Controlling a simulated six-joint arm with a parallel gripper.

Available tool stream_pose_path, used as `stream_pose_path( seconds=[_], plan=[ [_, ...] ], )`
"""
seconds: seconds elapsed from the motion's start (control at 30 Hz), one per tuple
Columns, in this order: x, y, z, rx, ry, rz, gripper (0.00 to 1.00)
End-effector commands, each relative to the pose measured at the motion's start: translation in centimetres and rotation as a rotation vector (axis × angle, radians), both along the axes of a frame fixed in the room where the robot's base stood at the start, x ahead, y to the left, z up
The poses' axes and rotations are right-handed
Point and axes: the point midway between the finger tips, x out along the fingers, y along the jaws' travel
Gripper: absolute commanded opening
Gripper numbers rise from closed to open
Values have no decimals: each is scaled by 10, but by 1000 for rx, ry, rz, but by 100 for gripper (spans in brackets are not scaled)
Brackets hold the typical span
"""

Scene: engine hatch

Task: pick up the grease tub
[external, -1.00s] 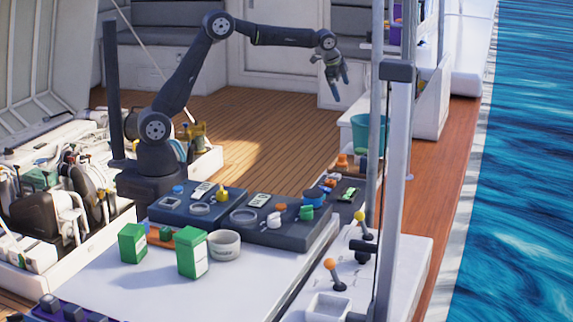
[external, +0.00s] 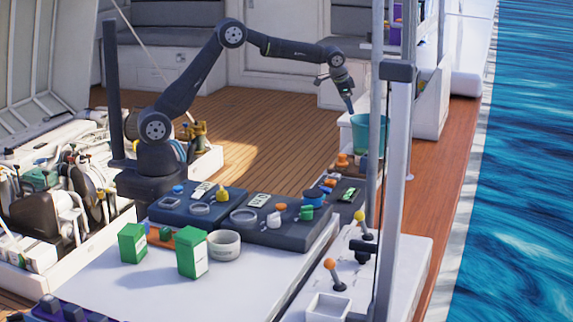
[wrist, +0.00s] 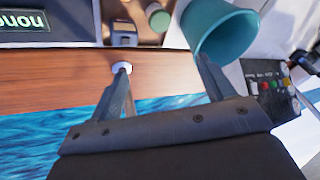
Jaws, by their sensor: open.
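I cannot make out the grey tub in the wrist view.
The teal bucket (external: 369,134) stands close to my gripper and also shows in the wrist view (wrist: 225,36). Dark trays (external: 268,228) with small items lie behind the tub. A white post (external: 395,170) rises at the right. The white tabletop (external: 160,288) has bare room in front.

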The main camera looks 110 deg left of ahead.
Motion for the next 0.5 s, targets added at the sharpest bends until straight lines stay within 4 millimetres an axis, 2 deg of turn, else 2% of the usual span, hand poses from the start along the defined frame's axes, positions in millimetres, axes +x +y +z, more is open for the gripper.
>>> stream_pose_path(
  seconds=[0.03, 0.2, 0.33, 0.5],
  plan=[
    [4, 5, -16, -17, -26, 87, 75],
    [12, 17, -57, -65, -119, 362, 75],
    [16, 23, -76, -88, -170, 498, 75],
    [18, 26, -89, -101, -195, 571, 75]
  ],
)
